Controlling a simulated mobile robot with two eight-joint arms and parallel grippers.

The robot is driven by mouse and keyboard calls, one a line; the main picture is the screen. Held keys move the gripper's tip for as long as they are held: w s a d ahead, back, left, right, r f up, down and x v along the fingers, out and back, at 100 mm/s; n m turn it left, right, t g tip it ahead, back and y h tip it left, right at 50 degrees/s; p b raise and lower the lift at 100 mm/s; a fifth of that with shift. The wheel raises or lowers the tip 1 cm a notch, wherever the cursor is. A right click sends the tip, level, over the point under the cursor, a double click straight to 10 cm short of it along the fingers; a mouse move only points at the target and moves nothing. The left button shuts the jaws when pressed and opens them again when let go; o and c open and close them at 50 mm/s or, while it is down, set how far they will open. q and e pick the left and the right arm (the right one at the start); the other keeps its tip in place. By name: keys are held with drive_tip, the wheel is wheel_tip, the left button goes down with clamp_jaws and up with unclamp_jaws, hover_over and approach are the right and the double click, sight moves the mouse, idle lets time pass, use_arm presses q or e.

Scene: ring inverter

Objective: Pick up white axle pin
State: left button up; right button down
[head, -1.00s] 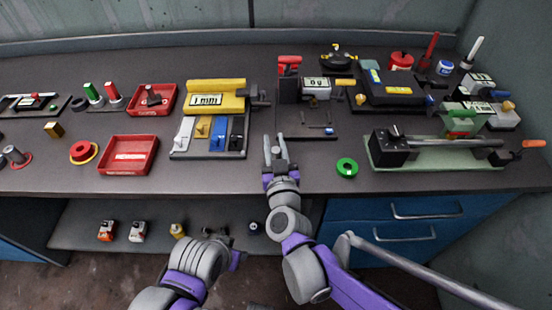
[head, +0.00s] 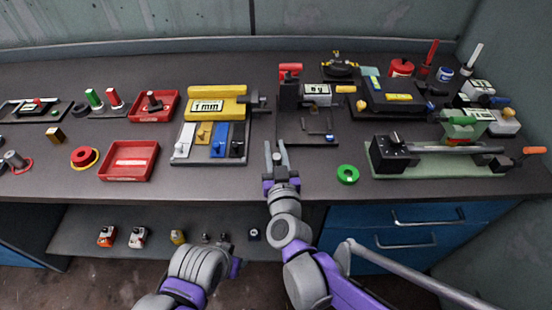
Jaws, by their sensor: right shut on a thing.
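My right gripper (head: 275,151) is over the dark bench near its front edge, between the colour-block rack and the black fixture. It is shut on a small pale grey-white piece (head: 282,154) that looks like the white axle pin. The fingers hide part of it, and it is too small to make out clearly. My left arm's end (head: 234,268) is low in front of the lower shelf. Its jaws cannot be made out.
The 1 mm rack (head: 208,135) stands left of the right gripper, and the black fixture with a red top (head: 305,125) stands behind right. A green ring (head: 347,174) lies to the right. A red tray (head: 128,160) is farther left.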

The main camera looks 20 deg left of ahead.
drive_tip(key=shift+r, duration=0.1)
drive_tip(key=shift+s+d+r, duration=0.1)
drive_tip(key=shift+s+r, duration=0.1)
drive_tip(key=s+d+r+p, duration=0.4)
drive_tip(key=s+r, duration=0.3)
drive_tip(key=s, duration=0.5)
drive_tip(key=shift+s+d+r, duration=0.2)
drive_tip(key=shift+s+d, duration=0.05)
drive_tip(key=shift+d, duration=0.4)
